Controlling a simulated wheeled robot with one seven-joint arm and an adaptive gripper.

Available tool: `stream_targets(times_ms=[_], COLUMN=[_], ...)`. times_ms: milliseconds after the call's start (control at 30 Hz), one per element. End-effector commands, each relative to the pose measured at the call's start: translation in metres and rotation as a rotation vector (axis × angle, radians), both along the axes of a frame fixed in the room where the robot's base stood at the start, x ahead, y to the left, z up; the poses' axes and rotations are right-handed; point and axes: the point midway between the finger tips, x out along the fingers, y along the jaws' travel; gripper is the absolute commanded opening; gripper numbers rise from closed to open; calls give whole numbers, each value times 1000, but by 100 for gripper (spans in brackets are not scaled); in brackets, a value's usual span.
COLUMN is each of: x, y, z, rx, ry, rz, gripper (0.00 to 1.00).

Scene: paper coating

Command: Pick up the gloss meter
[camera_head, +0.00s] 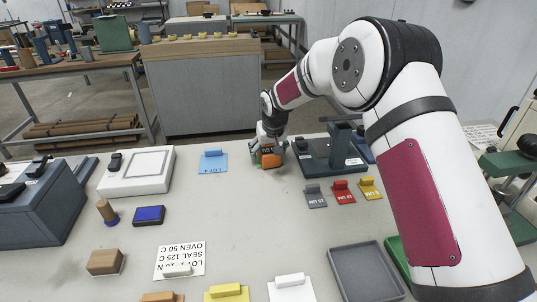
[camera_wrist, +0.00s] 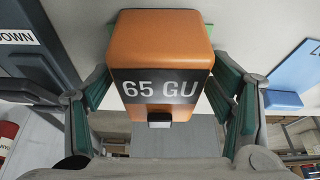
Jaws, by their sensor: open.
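The gloss meter is an orange block with a dark band reading "65 GU" (camera_wrist: 160,38). It fills the middle of the wrist view, and its orange body also shows in the head view (camera_head: 271,162), at the far side of the table. My gripper (camera_wrist: 168,82) is open, with one green-padded finger on each side of the meter. Gaps show between the pads and the meter's sides in the wrist view. In the head view my gripper (camera_head: 268,152) partly hides the meter.
A dark blue device (camera_head: 330,155) stands close to the right of the meter. A blue "LOT" card (camera_head: 212,164) lies to its left. Grey, red (camera_head: 343,196) and yellow tagged cards lie in front of the device. The table's middle (camera_head: 240,205) is mostly clear.

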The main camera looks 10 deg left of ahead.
Motion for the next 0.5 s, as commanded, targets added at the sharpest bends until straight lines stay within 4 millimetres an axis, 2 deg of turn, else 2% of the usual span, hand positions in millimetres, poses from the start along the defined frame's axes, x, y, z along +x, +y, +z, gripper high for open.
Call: stream_targets(times_ms=[167, 433, 500], x=[0, 0, 0], y=[0, 0, 0], z=[0, 0, 1], rx=[0, 0, 1], ry=[0, 0, -2], rz=[0, 0, 0], gripper=[75, 16, 12])
